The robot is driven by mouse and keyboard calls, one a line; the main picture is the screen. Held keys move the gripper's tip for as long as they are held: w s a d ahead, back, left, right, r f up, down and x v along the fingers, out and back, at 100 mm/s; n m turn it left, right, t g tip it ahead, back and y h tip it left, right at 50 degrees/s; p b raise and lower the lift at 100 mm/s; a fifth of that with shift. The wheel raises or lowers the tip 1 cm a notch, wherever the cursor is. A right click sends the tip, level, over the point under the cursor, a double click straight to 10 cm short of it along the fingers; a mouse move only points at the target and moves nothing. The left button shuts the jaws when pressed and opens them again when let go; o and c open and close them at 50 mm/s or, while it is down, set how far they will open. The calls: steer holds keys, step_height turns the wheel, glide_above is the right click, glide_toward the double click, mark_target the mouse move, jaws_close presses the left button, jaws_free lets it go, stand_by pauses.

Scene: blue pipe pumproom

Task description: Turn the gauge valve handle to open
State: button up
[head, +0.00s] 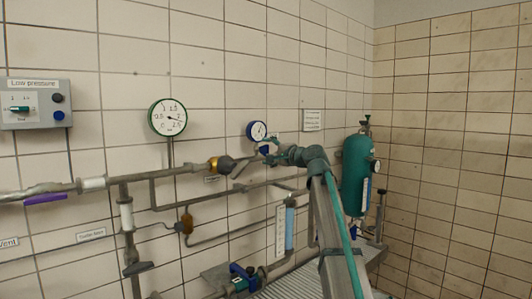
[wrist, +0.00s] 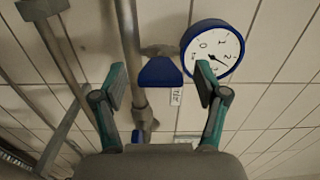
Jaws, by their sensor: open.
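In the wrist view a blue-rimmed gauge (wrist: 212,48) with a white dial is at the upper right. Beside it, on a grey pipe fitting, is a blue handle (wrist: 160,72), which looks like the gauge valve handle. My gripper (wrist: 160,86) is open, its teal fingers to either side of the handle in the picture. Contact with the handle does not show, and the depth gap is hard to tell. In the head view the blue gauge (head: 257,131) is on the wall pipework, with my gripper (head: 267,149) close by its lower right; the handle is largely hidden there.
A green-rimmed gauge (head: 168,117) and a grey control box (head: 36,103) are to the left. A yellow-collared fitting (head: 216,164) is on the pipe left of my gripper. A green tank (head: 356,172) stands to the right. Blue-handled fittings (head: 241,276) are below.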

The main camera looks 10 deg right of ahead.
steer(key=v, duration=1.1)
